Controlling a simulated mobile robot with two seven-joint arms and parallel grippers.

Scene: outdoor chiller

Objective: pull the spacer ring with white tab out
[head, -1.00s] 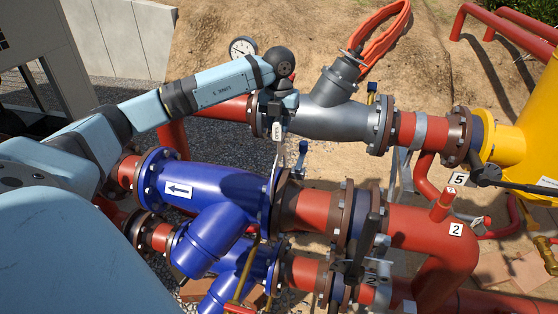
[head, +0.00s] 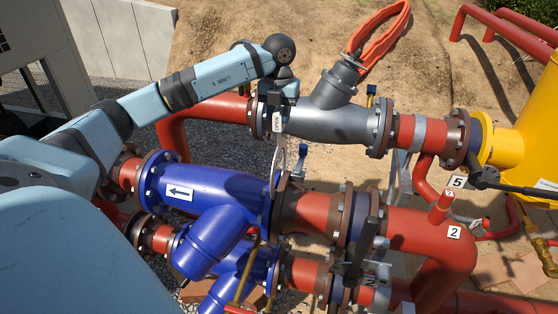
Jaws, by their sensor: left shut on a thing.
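My left arm reaches in from the left, over the blue pipe. Its gripper (head: 277,118) points down beside the left flange of the grey strainer body (head: 320,118). It is shut on the white tab (head: 277,128), of which a narrow lettered strip shows. A thin pale curved piece (head: 281,158) hangs below the tab, beside the right flange of the blue fitting. It appears to be part of the spacer ring, but I cannot tell how much of the ring is clear of the flanges. My right gripper is not in view.
The blue fitting (head: 225,190) with a white arrow label lies just below my arm. Bolted flanges and red pipe (head: 310,212) run right of it. Dark valve levers (head: 362,238) stand up there. A yellow vessel (head: 510,145) is at right. Bare ground lies behind.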

